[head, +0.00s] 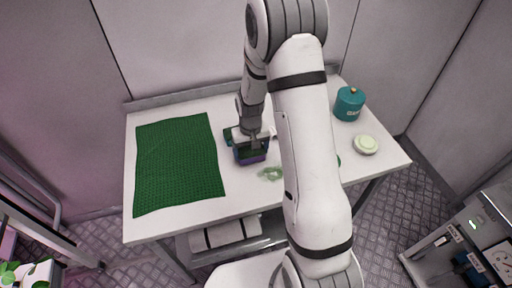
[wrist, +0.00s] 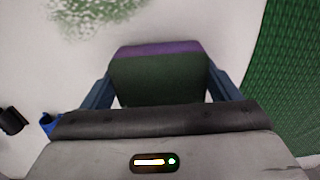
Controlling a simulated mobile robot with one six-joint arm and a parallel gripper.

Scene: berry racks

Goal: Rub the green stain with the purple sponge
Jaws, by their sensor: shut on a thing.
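The purple sponge (head: 252,159) has a dark green top layer. My gripper (head: 249,146) is shut on it, over the white table (head: 175,224). The wrist view shows the sponge (wrist: 158,78) between my two blue-grey fingers (wrist: 160,92). Whether the sponge touches the table, I cannot tell. The green stain (head: 270,174) is a pale smeared patch on the table, just right of and nearer the front than the sponge in the head view. The stain also shows at the top left of the wrist view (wrist: 95,14), apart from the sponge.
A green textured mat (head: 178,163) covers the table's left part. A teal canister (head: 349,103) and a round pale-green-topped item (head: 365,144) stand on the right. My arm hides part of the table's middle. Small dark and blue items (wrist: 46,122) show at the wrist view's left.

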